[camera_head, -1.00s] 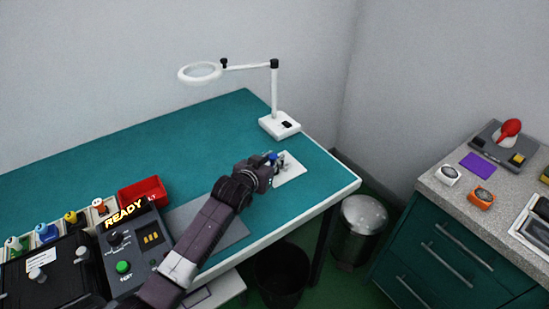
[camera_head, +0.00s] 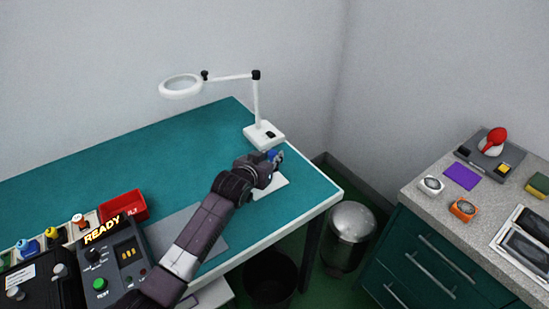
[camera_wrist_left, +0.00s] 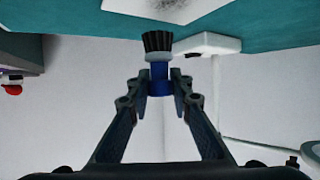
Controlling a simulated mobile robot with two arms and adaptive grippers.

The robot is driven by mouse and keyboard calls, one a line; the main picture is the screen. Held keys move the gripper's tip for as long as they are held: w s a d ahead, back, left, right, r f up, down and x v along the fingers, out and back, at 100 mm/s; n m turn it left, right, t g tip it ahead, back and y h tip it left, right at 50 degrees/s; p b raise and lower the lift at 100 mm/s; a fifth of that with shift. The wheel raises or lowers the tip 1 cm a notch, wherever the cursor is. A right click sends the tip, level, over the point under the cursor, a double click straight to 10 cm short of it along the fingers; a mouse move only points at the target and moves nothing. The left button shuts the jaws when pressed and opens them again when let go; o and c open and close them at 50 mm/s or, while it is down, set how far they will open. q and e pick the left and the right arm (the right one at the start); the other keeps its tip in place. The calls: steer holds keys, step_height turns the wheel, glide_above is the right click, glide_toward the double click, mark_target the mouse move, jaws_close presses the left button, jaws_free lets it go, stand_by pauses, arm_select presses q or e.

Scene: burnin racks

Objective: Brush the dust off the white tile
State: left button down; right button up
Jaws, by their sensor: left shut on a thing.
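The white tile (camera_head: 271,189) lies on the teal table near its right end, partly covered by my left gripper in the head view. In the left wrist view the tile (camera_wrist_left: 197,11) shows at the top, with a grey dust smudge on it. My left gripper (camera_head: 275,158) is shut on a brush, near the tile's far side. The brush (camera_wrist_left: 158,45) has a blue handle between the fingertips and dark bristles pointing toward the tile; they appear apart from it, though the exact gap is unclear. My right gripper is not in view.
A white magnifier lamp (camera_head: 264,135) stands just behind the tile. A grey mat (camera_head: 210,236), a red bin (camera_head: 122,206) and a test box (camera_head: 116,262) are at the left. A metal bin (camera_head: 350,238) stands beside the table. A drawer cabinet (camera_head: 440,265) is at the right.

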arm_select(q)
steer(key=shift+s+a+r+p, duration=0.1)
steer(key=shift+a+r+p, duration=0.1)
steer(key=shift+r+p, duration=0.7)
steer(key=shift+r, duration=0.6)
steer(key=shift+d+r+p, duration=0.15)
steer(key=shift+r+p, duration=0.45)
steer(key=shift+r, duration=0.05)
steer(key=shift+r+p, duration=0.3)
steer(key=shift+r, duration=0.15)
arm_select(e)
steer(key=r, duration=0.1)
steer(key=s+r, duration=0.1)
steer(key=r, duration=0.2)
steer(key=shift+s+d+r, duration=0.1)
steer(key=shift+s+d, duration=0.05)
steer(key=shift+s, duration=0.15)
arm_select(q)
steer(key=shift+f, duration=0.15)
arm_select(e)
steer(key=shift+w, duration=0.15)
